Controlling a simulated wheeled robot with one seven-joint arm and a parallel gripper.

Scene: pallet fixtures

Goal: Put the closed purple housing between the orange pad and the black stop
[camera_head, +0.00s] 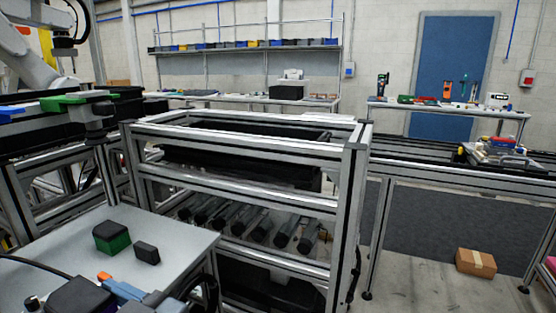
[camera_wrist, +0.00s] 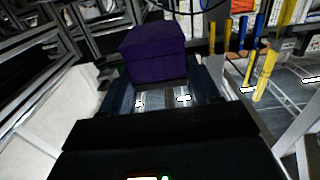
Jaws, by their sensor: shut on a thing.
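The closed purple housing (camera_wrist: 152,52) is a box held between the two fingers of my gripper (camera_wrist: 158,80) in the wrist view. In the head view it is the dark purple box (camera_head: 78,296) at the bottom left, with my blue-grey gripper (camera_head: 124,290) at its right. A small orange patch (camera_head: 104,275) shows just behind the housing and looks like the orange pad. A small black block (camera_head: 146,252) stands on the grey table; I cannot tell if it is the black stop. The housing's underside is hidden, so I cannot tell whether it touches the table.
A box with a black top and green lower part (camera_head: 112,237) stands on the grey table (camera_head: 60,243), left of the black block. A small black-and-white piece (camera_head: 32,303) is at the front left. A metal frame with rollers (camera_head: 262,220) stands right of the table.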

